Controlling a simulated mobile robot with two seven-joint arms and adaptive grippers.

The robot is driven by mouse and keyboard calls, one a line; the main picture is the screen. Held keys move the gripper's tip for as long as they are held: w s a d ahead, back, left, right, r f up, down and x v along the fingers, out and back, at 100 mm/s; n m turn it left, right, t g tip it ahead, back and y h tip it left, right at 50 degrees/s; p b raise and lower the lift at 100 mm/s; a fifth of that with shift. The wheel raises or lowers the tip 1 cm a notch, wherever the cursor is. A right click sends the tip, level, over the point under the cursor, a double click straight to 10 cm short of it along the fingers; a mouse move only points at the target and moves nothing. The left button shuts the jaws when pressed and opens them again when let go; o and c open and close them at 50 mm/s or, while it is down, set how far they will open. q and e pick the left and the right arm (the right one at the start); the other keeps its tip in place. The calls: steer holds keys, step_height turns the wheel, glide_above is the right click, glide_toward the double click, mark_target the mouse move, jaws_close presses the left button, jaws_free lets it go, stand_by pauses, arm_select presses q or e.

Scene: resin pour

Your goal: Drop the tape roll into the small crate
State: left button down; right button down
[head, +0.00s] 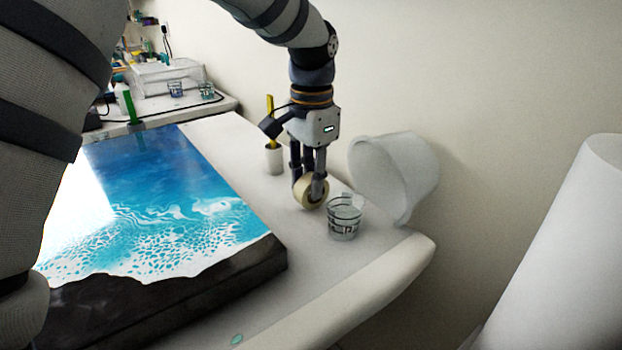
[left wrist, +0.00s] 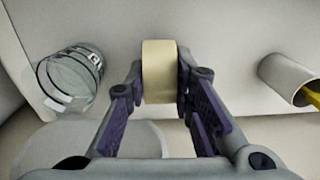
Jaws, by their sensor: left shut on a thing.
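The tape roll (head: 303,197) is cream-coloured and sits upright on its edge, at or just above the pale tabletop. My left gripper (head: 309,183) points down and is shut on it, one finger on each side. In the left wrist view the tape roll (left wrist: 159,66) shows edge-on between the fingers of my left gripper (left wrist: 160,88). I cannot tell whether the roll touches the table. I cannot make out a small crate for sure in either view. My right gripper is not in view.
A clear measuring cup (head: 344,222) stands close to the roll, and a white cup with a yellow stick (head: 274,158) stands behind it. A white bucket (head: 395,175) is tilted at right. The blue resin panel (head: 170,205) fills the left. A clear box (head: 165,77) stands at the back.

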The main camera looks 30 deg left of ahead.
arm_select(q)
steer(key=shift+w+a+f, duration=0.1)
steer(key=shift+w+f, duration=0.05)
steer(key=c, duration=1.8)
jaws_free()
steer(key=shift+w+a+f, duration=0.1)
steer(key=shift+f, duration=0.05)
steer(key=o, duration=0.4)
